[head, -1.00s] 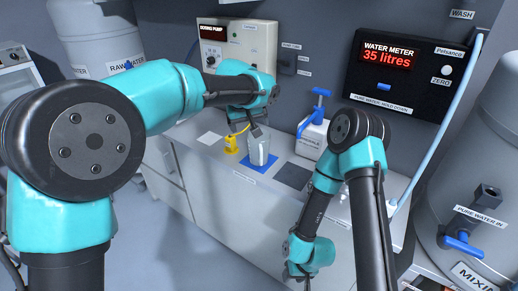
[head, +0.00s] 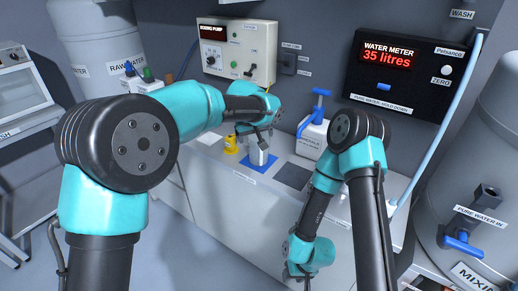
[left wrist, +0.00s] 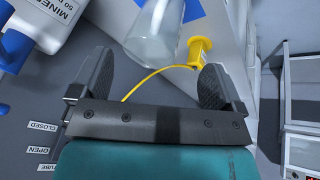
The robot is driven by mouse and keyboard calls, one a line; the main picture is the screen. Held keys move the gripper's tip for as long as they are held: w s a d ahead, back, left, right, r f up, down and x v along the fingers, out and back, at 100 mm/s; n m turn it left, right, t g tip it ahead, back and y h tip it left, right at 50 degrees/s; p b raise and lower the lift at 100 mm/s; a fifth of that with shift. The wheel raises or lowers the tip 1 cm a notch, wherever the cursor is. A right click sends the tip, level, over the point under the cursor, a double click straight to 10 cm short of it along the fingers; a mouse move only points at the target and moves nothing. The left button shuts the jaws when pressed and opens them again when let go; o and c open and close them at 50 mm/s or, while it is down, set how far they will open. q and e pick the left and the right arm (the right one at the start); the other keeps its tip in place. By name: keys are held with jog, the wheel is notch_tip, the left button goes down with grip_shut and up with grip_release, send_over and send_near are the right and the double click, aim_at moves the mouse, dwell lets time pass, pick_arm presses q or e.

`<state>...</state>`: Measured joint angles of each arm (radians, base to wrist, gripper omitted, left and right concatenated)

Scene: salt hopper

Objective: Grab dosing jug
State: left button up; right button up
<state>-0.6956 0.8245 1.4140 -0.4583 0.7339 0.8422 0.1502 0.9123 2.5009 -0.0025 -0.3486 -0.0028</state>
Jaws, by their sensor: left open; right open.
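The clear dosing jug (head: 258,155) stands on a blue mat (head: 270,173) on the white bench in the head view. Its upper part is partly hidden by my left gripper (head: 254,132). In the left wrist view the jug (left wrist: 160,30) shows beyond the two spread fingers of the left gripper (left wrist: 157,68), roughly between their tips. The left gripper is open and nothing is clamped in it. My right gripper (head: 299,271) is open, low in front of the bench and away from the jug.
A yellow holder (head: 230,144) stands left of the jug; a yellow tube (left wrist: 150,78) runs past the fingers. A white container with a blue pump top (head: 315,130) stands to the right. A dark plate (head: 292,177) lies between it and the mat. The dosing pump panel (head: 238,52) is behind.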

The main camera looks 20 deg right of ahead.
pick_arm(q)
jog(key=x, duration=0.4)
jog(key=shift+f, duration=0.1)
jog(key=shift+d+x, duration=0.2)
jog(key=shift+x, duration=2.35)
jog(key=shift+s, duration=0.1)
jog(key=shift+c, duration=0.2)
